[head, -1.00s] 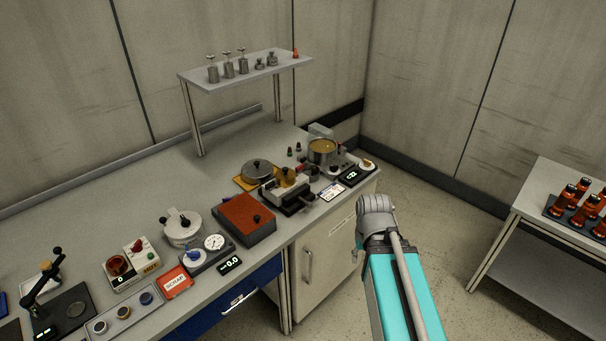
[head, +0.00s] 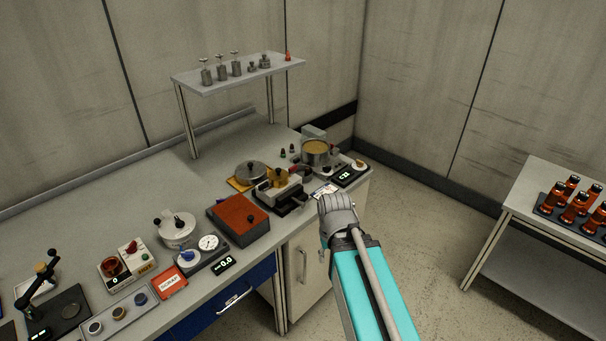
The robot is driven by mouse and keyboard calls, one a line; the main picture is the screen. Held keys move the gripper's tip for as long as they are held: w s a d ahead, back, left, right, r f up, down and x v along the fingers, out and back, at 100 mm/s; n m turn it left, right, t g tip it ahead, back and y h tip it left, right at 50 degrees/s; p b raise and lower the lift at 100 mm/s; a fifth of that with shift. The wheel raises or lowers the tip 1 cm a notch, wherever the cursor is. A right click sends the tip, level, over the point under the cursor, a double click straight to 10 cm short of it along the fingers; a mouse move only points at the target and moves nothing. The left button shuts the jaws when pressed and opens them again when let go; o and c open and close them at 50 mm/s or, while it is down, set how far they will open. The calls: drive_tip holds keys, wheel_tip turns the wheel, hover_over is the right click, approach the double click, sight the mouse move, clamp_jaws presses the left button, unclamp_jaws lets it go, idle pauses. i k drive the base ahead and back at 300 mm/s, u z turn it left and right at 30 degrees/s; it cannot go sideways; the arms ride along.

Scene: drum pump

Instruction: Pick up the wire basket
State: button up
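I cannot clearly make out a wire basket in the head view. A round metal pot (head: 316,153) with a yellowish content stands at the far right end of the bench; whether a basket sits in it I cannot tell. The grey end of my arm, with my gripper (head: 335,200), is in front of the bench's right end, below the pot in the picture. My gripper's fingers cannot be told apart from behind, so its opening and anything in it are hidden.
Close to the pot are a controller with a lit display (head: 346,176), a lidded pan (head: 251,173) and a red-topped box (head: 238,219). A raised shelf (head: 238,76) carries metal weights. A side table (head: 547,230) with orange-brown bottles stands right; open floor lies between.

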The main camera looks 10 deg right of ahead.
sight(301, 169)
drive_tip(key=u, duration=0.1)
drive_tip(key=i, duration=1)
drive_tip(key=z, duration=0.1)
